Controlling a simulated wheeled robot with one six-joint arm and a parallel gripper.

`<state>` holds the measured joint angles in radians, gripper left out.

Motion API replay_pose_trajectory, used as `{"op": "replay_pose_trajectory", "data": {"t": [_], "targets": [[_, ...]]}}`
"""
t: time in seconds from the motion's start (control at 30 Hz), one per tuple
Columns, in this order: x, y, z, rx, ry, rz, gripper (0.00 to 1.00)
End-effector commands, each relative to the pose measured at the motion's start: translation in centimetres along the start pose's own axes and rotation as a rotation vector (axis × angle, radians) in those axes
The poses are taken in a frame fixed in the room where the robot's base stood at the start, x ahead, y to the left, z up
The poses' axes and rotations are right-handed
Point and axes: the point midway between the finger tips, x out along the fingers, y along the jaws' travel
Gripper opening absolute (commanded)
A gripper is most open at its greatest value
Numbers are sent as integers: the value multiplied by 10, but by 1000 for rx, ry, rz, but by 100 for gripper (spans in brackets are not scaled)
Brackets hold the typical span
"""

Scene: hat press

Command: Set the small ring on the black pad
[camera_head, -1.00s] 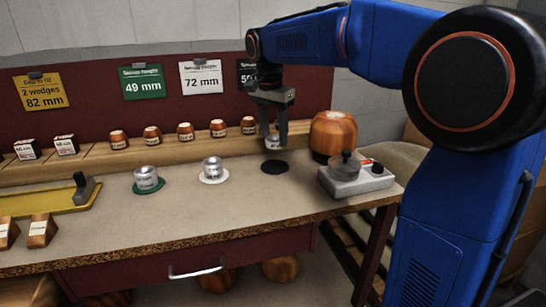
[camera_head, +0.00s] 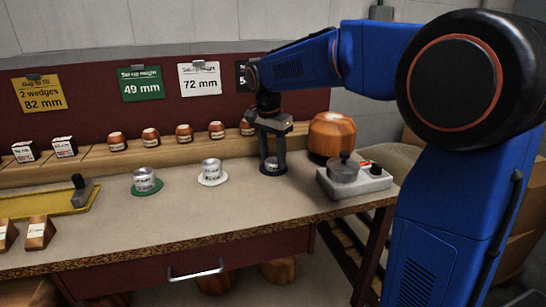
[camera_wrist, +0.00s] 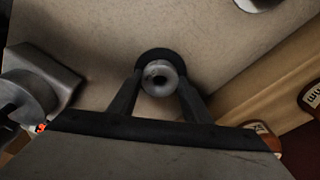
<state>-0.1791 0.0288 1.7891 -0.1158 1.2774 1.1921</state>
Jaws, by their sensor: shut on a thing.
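In the head view the ring (camera_head: 271,163) sits low between the fingers of my gripper (camera_head: 272,160), over the black pad. The black pad (camera_wrist: 153,54) shows as a dark round rim around the ring in the wrist view. The ring appears at or very near the pad's surface; I cannot tell whether it touches. My gripper points straight down and is shut on the ring.
A metal ring on a white pad (camera_head: 211,182) and another on a green pad (camera_head: 147,190) stand to the left. A grey device with a round top (camera_head: 352,181) and a large wooden block (camera_head: 332,136) stand close on the right. Small wooden blocks line the back ledge.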

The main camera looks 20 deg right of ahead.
Motion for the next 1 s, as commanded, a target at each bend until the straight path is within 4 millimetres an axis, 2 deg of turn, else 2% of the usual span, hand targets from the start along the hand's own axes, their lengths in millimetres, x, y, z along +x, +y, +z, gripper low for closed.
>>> {"op": "replay_pose_trajectory", "data": {"t": [0.03,0.07,0.1,0.13,0.43,0.57,1.0], "targets": [[1,0,0,0,0,0,18],[1,0,0,0,0,0,51],[1,0,0,0,0,0,61],[1,0,0,0,0,0,63],[0,0,0,0,0,0,63],[-9,0,0,0,0,-1,63],[-88,-1,0,-1,1,-3,63]]}}
